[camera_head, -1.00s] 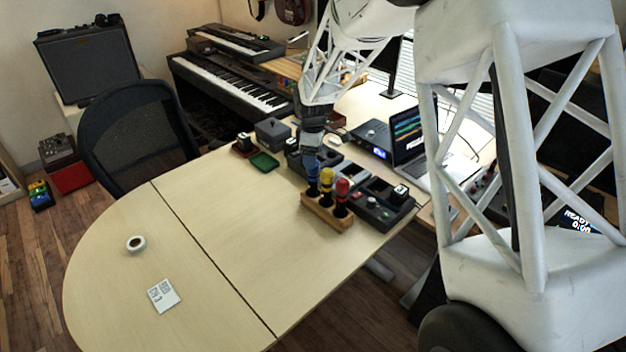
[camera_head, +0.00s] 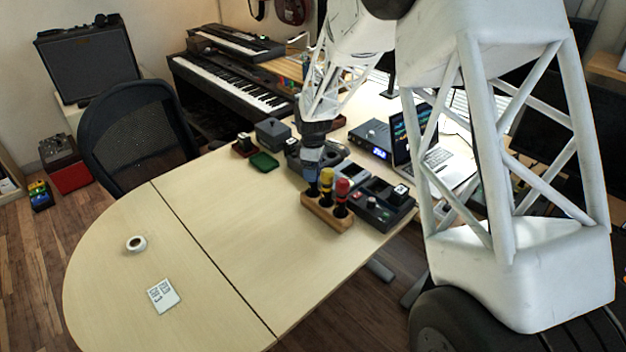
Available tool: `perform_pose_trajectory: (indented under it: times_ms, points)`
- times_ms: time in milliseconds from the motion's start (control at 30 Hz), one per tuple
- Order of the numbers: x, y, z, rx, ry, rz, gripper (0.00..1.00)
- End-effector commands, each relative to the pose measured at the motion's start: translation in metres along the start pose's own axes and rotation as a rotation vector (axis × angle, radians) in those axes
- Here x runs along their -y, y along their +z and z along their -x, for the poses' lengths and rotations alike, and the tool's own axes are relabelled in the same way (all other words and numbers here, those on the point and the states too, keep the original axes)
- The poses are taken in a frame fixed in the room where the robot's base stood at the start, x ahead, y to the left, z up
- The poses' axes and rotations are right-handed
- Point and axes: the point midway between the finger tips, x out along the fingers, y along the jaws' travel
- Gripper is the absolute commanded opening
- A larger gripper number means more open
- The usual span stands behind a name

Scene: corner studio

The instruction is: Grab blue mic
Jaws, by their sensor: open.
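A wooden mic holder (camera_head: 327,217) stands on the table with several mics upright in it. The yellow mic (camera_head: 326,180) is in the middle and the red mic (camera_head: 342,188) at the right. The blue mic (camera_head: 311,172) is in the left slot, mostly hidden by my gripper, with its dark handle below. My gripper (camera_head: 311,165) points down over the blue mic. It is open, with its fingertips at the mic's head. I cannot tell whether they touch it.
A black pedal unit (camera_head: 372,214) stands close to the right of the holder. More boxes, a green tray (camera_head: 264,162) and a laptop (camera_head: 440,160) are behind. A tape roll (camera_head: 136,243) and a white card (camera_head: 163,296) lie at the front left. The table's middle is clear.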

Motion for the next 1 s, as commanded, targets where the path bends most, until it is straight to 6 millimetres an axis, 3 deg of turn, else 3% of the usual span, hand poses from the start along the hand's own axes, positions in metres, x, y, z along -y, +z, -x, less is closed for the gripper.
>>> perform_pose_trajectory:
  times_ms: [467, 867, 1000]
  points:
    - [0.0, 0.0, 0.0002, 0.0, 0.0, 0.0, 0.76]
    - [0.0, 0.0, 0.0001, 0.0, 0.0, 0.0, 0.16]
    - [-0.0001, -0.0001, 0.0005, 0.0, 0.0, 0.0, 0.15]
